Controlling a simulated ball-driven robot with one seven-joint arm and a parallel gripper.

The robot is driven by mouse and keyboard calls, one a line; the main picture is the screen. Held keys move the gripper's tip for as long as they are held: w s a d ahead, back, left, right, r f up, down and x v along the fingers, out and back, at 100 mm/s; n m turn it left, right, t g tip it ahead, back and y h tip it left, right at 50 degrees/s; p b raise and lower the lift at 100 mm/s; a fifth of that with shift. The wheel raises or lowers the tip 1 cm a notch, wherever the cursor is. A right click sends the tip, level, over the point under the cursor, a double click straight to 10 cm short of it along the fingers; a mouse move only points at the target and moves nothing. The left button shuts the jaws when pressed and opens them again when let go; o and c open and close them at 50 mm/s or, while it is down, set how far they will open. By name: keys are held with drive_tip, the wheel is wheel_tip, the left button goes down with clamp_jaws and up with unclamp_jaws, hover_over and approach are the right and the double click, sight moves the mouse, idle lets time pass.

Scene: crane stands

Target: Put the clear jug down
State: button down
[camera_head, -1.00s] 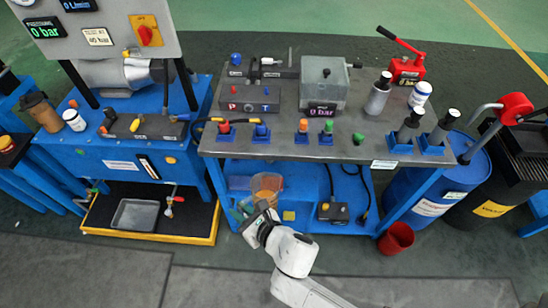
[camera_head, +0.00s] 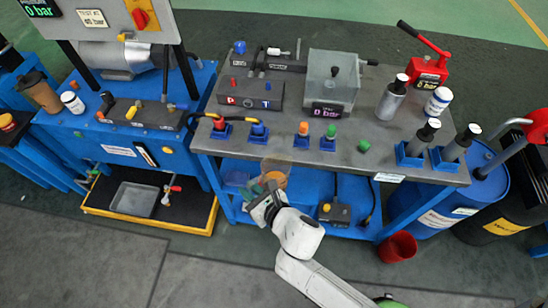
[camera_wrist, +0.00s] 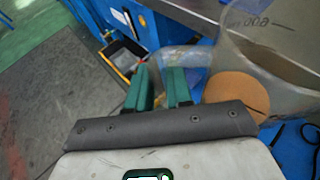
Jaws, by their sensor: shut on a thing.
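The clear jug (camera_head: 278,165) is at the front of the bench's lower shelf (camera_head: 300,197), left of centre. It has an orange-tan round area inside it, low down. In the wrist view the jug (camera_wrist: 285,75) fills the upper right, with dark markings on its wall, and looks tilted there. My gripper (camera_head: 262,193) is close against its lower left side in the head view. Its green fingers (camera_wrist: 160,88) stand a little apart, left of the jug's body, and are shut on it; the gripped part is hard to see. Whether the jug's base touches the shelf cannot be told.
Bare blue shelf lies between. The crowded bench top (camera_head: 300,151) overhangs. A red bucket (camera_head: 398,247) stands on the floor.

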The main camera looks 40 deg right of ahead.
drive_tip(key=shift+s+d+f+m+h+b, duration=0.1)
drive_tip(key=shift+d+f+m+h+b, duration=0.1)
drive_tip(key=shift+f+b, duration=0.35)
drive_tip(key=shift+d+f+m+h+b, duration=0.1)
drive_tip(key=shift+d+f+h+b, duration=0.1)
drive_tip(key=shift+f+b, duration=0.35)
drive_tip(key=s+d+f+m+g+h+b, duration=0.2)
drive_tip(key=s+d+f+m+h+b, duration=0.15)
drive_tip(key=f+b, duration=0.6)
drive_tip(key=s+d+f+m+g+h+b, duration=0.1)
drive_tip(key=s+d+f+m+h+b, duration=0.2)
drive_tip(key=f+b, duration=0.65)
drive_tip(key=shift+m+h, duration=0.45)
drive_tip(key=shift+h, duration=0.2)
drive_tip(key=w+d+b, duration=0.2)
drive_tip(key=w+d, duration=0.2)
drive_tip(key=w+d+b, duration=0.3)
drive_tip(key=w+d, duration=0.1)
drive_tip(key=w, duration=0.1)
drive_tip(key=w+d+b, duration=0.2)
drive_tip(key=w+d, duration=0.2)
drive_tip(key=w, duration=0.1)
drive_tip(key=shift+w+d+f+b, duration=0.1)
drive_tip(key=shift+d+f+b, duration=0.05)
drive_tip(key=shift+f+b, duration=0.15)
drive_tip(key=shift+r, duration=0.1)
drive_tip(key=c, duration=1)
unclamp_jaws()
